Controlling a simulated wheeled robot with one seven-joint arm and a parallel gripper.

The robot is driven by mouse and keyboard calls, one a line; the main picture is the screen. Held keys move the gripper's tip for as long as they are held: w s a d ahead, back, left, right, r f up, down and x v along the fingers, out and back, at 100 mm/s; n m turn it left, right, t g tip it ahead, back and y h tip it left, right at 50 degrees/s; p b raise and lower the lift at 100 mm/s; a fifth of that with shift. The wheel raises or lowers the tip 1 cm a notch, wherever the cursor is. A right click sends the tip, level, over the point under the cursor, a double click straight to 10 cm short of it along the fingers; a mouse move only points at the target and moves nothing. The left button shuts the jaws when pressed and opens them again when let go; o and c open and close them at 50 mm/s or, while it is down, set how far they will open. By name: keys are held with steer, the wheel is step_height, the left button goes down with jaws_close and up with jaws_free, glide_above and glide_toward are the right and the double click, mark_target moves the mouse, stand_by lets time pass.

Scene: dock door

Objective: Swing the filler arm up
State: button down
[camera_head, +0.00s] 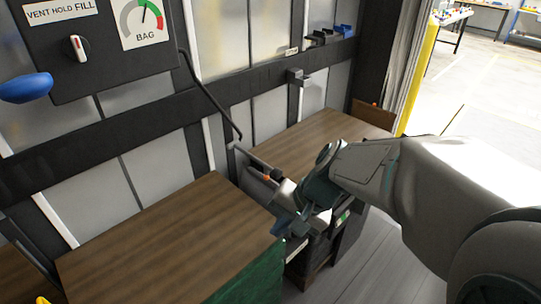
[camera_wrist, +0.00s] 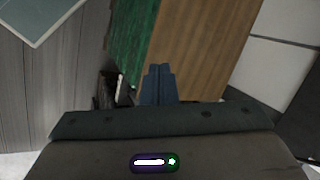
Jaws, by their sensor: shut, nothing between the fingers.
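A dark wall panel (camera_head: 100,50) holds a VENT/HOLD/FILL knob (camera_head: 78,47) and a BAG gauge (camera_head: 142,20). A thin black hose (camera_head: 208,95) hangs from its right side, its end near the gap between two wooden-topped crates. A slim grey rod (camera_head: 254,160), probably the filler arm, slopes down from there toward my gripper, with an orange spot (camera_head: 267,178) near its lower end. My gripper (camera_head: 287,228) is over the gap, close to the rod; I cannot tell whether they touch. In the wrist view the blue fingers (camera_wrist: 158,84) are together and empty.
The near crate (camera_head: 150,250) has a brown top and a green side, also in the wrist view (camera_wrist: 132,45). A far crate (camera_head: 315,140) stands behind my arm. A blue handle (camera_head: 25,87) juts out at left. A yellow post (camera_head: 420,75) edges the doorway; grey floor (camera_head: 375,270) is clear.

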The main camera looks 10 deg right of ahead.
steer(key=w+d+f+m+t+y+b, duration=0.2)
steer(key=w+f+m+t+b, duration=0.15)
steer(key=w+f+m, duration=0.35)
steer(key=w+d+f+m+t+y+b, duration=0.2)
steer(key=w+m+t+b, duration=0.15)
steer(key=w+m, duration=0.45)
steer(key=w+d+f+m+t+h+b, duration=0.1)
steer(key=w+d+f+m+t+h, duration=0.1)
steer(key=w+d, duration=0.5)
step_height(320, 180, down, 2)
steer(key=shift+w+d+f+m+t+h+b, duration=0.15)
steer(key=shift+d+m+t+h+b, duration=0.25)
steer(key=shift+m+t, duration=0.55)
steer(key=x, duration=1)
